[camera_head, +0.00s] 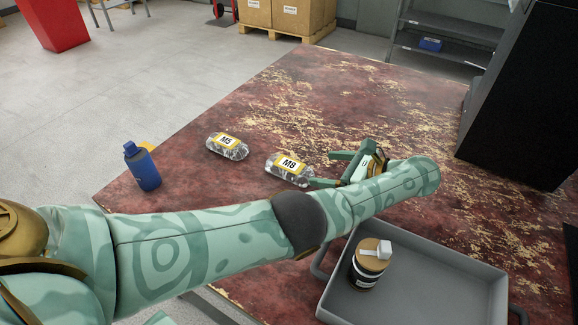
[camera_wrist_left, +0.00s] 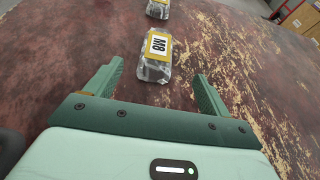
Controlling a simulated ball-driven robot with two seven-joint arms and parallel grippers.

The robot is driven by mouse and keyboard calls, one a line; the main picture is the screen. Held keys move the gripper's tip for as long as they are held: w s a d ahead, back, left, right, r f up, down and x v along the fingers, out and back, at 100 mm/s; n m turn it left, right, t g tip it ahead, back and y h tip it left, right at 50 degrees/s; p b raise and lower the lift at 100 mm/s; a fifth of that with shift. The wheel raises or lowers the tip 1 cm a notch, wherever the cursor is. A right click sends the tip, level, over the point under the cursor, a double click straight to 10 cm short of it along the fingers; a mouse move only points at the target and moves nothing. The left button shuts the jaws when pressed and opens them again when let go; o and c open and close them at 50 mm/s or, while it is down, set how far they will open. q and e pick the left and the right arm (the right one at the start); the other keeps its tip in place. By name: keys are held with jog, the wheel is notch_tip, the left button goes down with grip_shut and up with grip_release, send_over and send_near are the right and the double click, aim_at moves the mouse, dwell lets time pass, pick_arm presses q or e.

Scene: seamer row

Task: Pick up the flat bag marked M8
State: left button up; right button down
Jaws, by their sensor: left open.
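The bag marked M8 (camera_head: 289,168) lies flat on the worn red tabletop, clear with dark contents and a yellow-edged white label. It also shows in the left wrist view (camera_wrist_left: 155,57), ahead of and roughly between the fingertips. My left gripper (camera_head: 326,168) is open, just right of the bag in the head view. In the left wrist view its two green fingers (camera_wrist_left: 158,78) stand apart with nothing held between them. My right gripper is not in view.
A similar bag marked M5 (camera_head: 227,146) lies left of the M8 bag. A blue bottle (camera_head: 143,168) stands at the table's left edge. A grey tray (camera_head: 440,274) holding a jar (camera_head: 369,263) is at the front right. A black block (camera_head: 524,95) stands at the right.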

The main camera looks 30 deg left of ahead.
aim_at(294, 166)
pick_arm(q)
jog(key=x, duration=0.4)
jog(key=shift+w+f, duration=0.1)
jog(key=x, duration=0.5)
jog(key=shift+s+a+f, duration=0.1)
jog(key=shift+s+a, duration=0.1)
jog(key=shift+a, duration=0.05)
jog(key=c, duration=1.1)
jog(key=shift+c, duration=0.2)
